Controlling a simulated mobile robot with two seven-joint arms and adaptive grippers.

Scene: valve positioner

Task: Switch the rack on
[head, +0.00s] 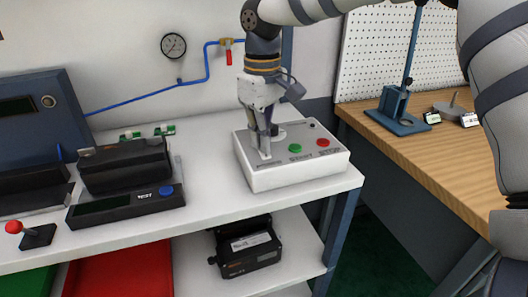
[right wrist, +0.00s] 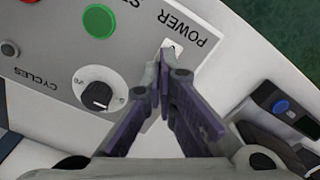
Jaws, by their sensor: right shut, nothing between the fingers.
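The white control box (head: 290,180) stands on the bench near its right end. Its grey top carries a green button (head: 295,148), a red button (head: 323,142) and a dark cycles knob (right wrist: 97,95). In the right wrist view, a small white switch plate (right wrist: 176,44) lies beside the word POWER. The switch on it is partly hidden by the fingertips. My right gripper (head: 264,154) points down over the left part of the box top. It is shut and empty, with its tips (right wrist: 163,66) at the plate; I cannot tell whether they touch it. My left gripper is out of view.
A gauge (head: 173,46) and blue air line run along the wall. A wooden table (head: 440,160) stands to the right. The bench between unit and box is mostly clear.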

